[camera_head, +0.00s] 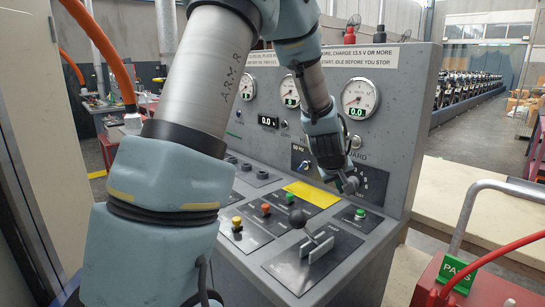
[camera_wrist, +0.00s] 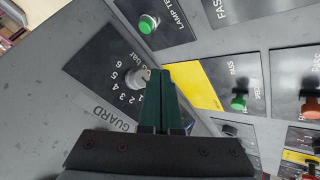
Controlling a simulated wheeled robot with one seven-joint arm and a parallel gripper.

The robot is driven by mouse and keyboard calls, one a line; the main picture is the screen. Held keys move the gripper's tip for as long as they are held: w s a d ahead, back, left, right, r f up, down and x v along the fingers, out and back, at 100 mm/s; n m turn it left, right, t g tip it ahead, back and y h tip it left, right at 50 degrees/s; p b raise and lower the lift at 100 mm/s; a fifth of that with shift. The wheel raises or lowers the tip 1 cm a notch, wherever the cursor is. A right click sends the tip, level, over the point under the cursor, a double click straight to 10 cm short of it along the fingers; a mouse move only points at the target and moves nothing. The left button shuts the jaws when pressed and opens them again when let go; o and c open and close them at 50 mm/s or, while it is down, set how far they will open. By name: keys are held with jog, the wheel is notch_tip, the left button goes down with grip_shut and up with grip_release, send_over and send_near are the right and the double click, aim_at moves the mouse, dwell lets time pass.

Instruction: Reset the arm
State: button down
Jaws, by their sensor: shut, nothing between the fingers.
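My gripper (camera_head: 349,185) is in front of the lower right of the upright face of a grey control panel (camera_head: 405,120). In the wrist view its two dark green fingers (camera_wrist: 160,72) are shut together with nothing between them. My arm crosses the head view from the lower left and hides part of the panel.
The sloping desk below carries a black-ball lever (camera_head: 298,218), a green button (camera_head: 360,214), and orange and yellow buttons. Round gauges (camera_head: 360,98) line the upright face. A red box with a green PASS tag (camera_head: 455,272) and metal handle stands at right.

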jog(key=s+a+g+y, duration=0.1)
jog(key=s+a, duration=0.4)
jog(key=a, duration=0.5)
jog(key=s+a+m+g+y, duration=0.1)
jog(key=s+a+g+y, duration=0.1)
jog(key=s+a, duration=0.4)
jog(key=s+a+g+y, duration=0.1)
jog(key=s+a, duration=0.4)
jog(key=a, duration=0.9)
jog(key=shift+s+a+f+m+g+y, duration=0.2)
jog(key=shift+s+f+m+g+y, duration=0.1)
jog(key=shift+s+f+g, duration=0.1)
